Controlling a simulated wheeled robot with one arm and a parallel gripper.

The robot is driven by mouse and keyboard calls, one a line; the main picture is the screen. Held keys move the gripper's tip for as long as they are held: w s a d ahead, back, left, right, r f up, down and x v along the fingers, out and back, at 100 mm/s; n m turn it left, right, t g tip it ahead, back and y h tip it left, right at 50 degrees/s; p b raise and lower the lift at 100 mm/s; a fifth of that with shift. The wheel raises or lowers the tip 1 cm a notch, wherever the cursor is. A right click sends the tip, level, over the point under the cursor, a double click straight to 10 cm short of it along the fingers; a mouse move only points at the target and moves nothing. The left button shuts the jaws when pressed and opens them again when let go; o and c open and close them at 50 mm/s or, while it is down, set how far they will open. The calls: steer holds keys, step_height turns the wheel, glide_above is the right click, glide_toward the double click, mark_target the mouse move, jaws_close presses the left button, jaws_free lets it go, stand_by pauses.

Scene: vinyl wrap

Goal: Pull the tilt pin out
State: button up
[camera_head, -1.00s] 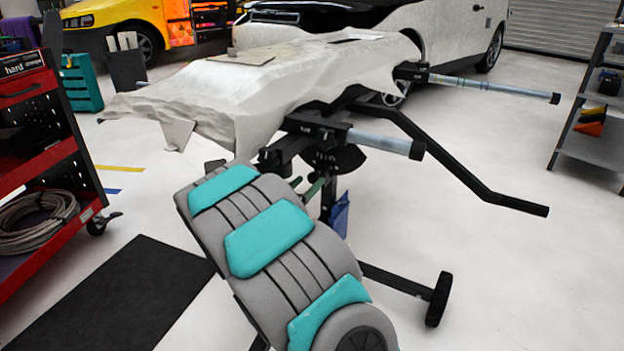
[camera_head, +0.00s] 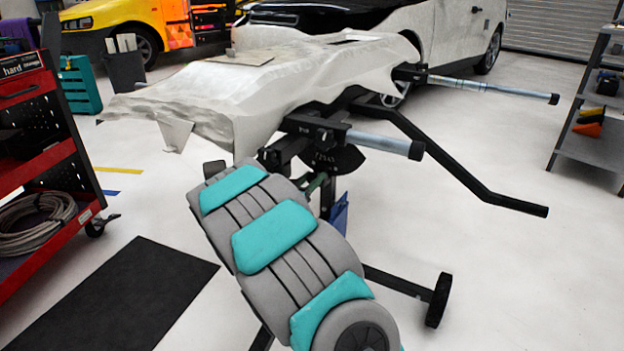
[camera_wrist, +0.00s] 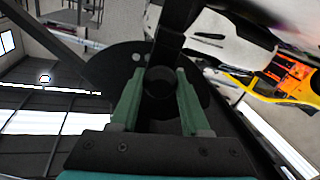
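The tilt pin's dark round end (camera_wrist: 160,82) shows in the wrist view, in front of a dark plate (camera_wrist: 115,65). My gripper (camera_wrist: 165,75) has its two green fingers apart, one on each side of this round end. Whether they touch it is unclear. In the head view my gripper (camera_head: 318,183) is at the stand's tilt joint, below the draped panel, and my arm partly covers it. The pin cannot be made out there. The dark tilt plate (camera_head: 340,160) shows just above the gripper.
A white-draped panel (camera_head: 260,90) lies on the stand above the gripper. A padded bar (camera_head: 380,143) and a long bent black bar (camera_head: 440,155) stick out right. The stand's wheeled foot (camera_head: 437,300) is low right. A red tool cart (camera_head: 40,180) stands left.

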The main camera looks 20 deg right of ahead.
jaws_close()
stand_by(0.9)
